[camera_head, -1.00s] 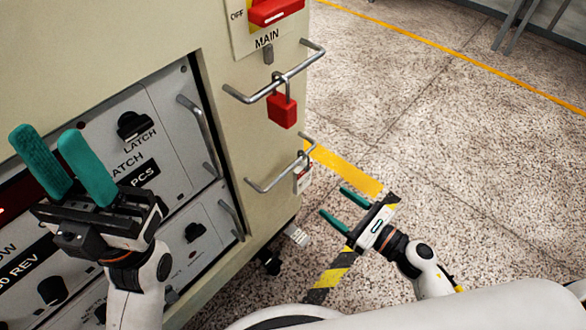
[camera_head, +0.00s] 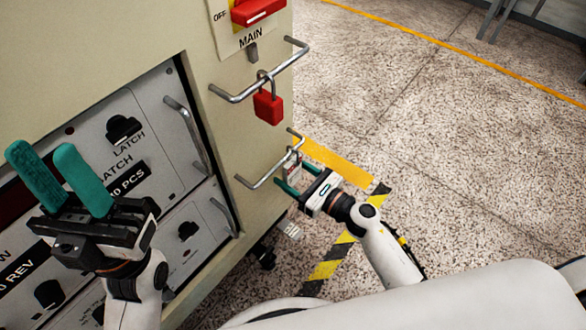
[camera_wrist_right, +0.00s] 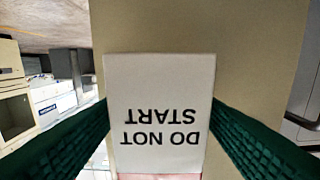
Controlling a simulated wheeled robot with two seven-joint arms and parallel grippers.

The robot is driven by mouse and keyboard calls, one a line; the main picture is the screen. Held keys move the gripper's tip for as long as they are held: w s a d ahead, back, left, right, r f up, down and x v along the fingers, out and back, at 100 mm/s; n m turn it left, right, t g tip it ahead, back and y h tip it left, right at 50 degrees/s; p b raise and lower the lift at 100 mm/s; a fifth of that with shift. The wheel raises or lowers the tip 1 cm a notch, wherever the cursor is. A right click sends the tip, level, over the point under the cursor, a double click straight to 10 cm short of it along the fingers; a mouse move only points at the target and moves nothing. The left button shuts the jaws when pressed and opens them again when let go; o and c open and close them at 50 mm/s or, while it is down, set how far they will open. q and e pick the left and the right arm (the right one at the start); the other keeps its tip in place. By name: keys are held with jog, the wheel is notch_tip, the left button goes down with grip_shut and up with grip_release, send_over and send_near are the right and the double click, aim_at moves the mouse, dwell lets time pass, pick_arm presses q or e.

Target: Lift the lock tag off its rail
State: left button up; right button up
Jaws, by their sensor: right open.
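The lock tag (camera_head: 292,172) hangs from the lower metal rail (camera_head: 262,180) on the side of the cream cabinet. In the right wrist view the tag (camera_wrist_right: 160,110) is a white card reading "DO NOT START" upside down, with a red band at its lower edge. My right gripper (camera_head: 287,183) is open, its green fingers at the tag. In the wrist view the fingers stand on either side of the tag, and I cannot tell whether they touch it. My left gripper (camera_head: 62,170) is open and empty in front of the cabinet's panel.
A red padlock (camera_head: 268,106) hangs on the upper rail (camera_head: 240,95), under the red MAIN switch (camera_head: 258,10). Handles (camera_head: 190,135) stick out from the front panel. The speckled floor (camera_head: 450,150) to the right is clear, with yellow and striped tape.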

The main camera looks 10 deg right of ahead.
jog(key=shift+c, duration=0.3)
jog(key=c, duration=0.7)
jog(key=shift+o, duration=0.2)
jog(key=shift+r, duration=0.15)
jog(key=shift+r+p, duration=1)
jog(key=shift+s+d, duration=0.1)
jog(key=b+v, duration=0.1)
jog(key=v, duration=0.5)
jog(key=shift+s+d, duration=0.25)
jog(key=shift+s, duration=0.1)
